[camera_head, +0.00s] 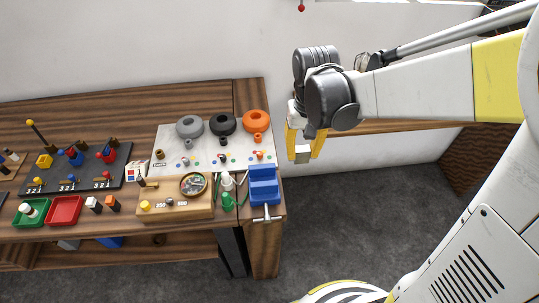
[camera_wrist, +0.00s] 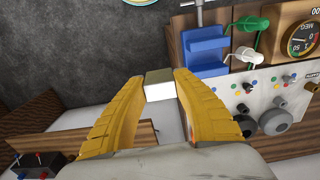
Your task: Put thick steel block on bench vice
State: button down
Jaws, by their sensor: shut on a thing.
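My gripper (camera_head: 304,148) has yellow fingers and is held in the air to the right of the bench's right end. It is shut on the thick steel block (camera_head: 302,154), a small light-grey block. In the wrist view, the block (camera_wrist: 160,84) sits between the fingertips of my gripper (camera_wrist: 160,92). The blue bench vice (camera_head: 264,186) stands at the bench's right edge, to the left of and below the gripper in the head view. The vice (camera_wrist: 203,46) shows above and right of the block in the wrist view, apart from it. No block shows in the vice.
A white panel (camera_head: 168,133) with grey, black and orange round parts lies behind the vice. Left of the vice are green and white pieces (camera_head: 227,198) and a wooden meter box (camera_head: 174,209). Red tray (camera_head: 65,211) stands farther left. Open floor (camera_head: 340,200) lies right of the bench.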

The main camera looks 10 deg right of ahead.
jog(key=b, duration=0.3)
send_over(263, 176)
jog(key=s, duration=0.2)
notch_tip(263, 176, down, 6)
jog(key=shift+a+f, duration=0.15)
jog(key=shift+f, duration=0.05)
jog(key=shift+f+b, duration=0.75)
jog(key=shift+f, duration=1.1)
jog(key=shift+f, duration=0.25)
jog(key=c, duration=1.1)
grip_release()
jog(key=shift+r, duration=0.1)
jog(key=shift+o, duration=0.2)
